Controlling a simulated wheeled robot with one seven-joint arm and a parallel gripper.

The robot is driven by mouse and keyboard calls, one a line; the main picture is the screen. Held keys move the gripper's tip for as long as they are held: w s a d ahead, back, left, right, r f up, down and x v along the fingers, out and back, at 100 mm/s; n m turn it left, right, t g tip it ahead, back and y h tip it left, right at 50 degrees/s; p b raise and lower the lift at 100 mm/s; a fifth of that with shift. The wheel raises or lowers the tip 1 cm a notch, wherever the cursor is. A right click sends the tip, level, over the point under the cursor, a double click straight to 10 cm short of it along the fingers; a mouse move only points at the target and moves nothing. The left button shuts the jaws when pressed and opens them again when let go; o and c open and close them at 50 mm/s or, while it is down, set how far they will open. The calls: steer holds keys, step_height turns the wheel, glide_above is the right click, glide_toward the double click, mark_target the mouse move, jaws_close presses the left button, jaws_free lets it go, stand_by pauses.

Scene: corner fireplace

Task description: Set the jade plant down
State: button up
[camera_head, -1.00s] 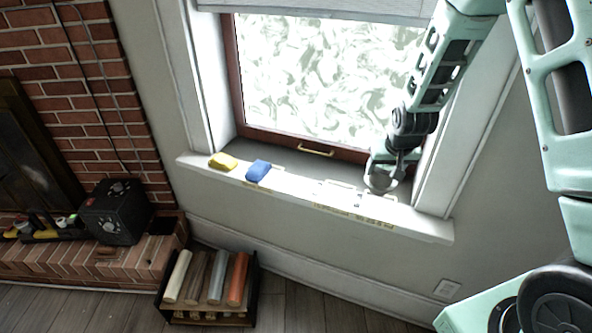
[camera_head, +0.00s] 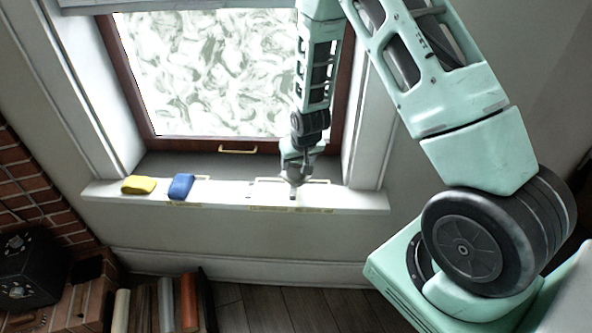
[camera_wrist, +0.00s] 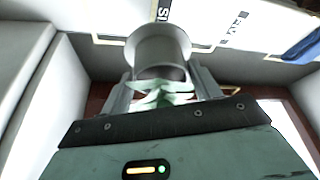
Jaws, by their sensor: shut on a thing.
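The jade plant is in a grey pot (camera_wrist: 158,50), with pale green leaves (camera_wrist: 162,95) showing in the wrist view between the pot and my palm. My gripper (camera_wrist: 165,80) has its fingers on both sides of the plant and is shut on it. In the head view my gripper (camera_head: 298,172) is over the right half of the white windowsill (camera_head: 225,194). The grey pot is small and partly hidden by the gripper there. I cannot tell whether its base touches the sill.
A yellow folded cloth or sponge (camera_head: 138,185) and a blue one (camera_head: 181,187) lie on the sill's left half. Printed labels and pale outlines mark the sill. The window (camera_head: 215,75) is close behind.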

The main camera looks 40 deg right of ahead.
mark_target(298, 171)
steer(key=shift+f, duration=1.8)
steer(key=o, duration=1.1)
steer(key=shift+f, duration=0.15)
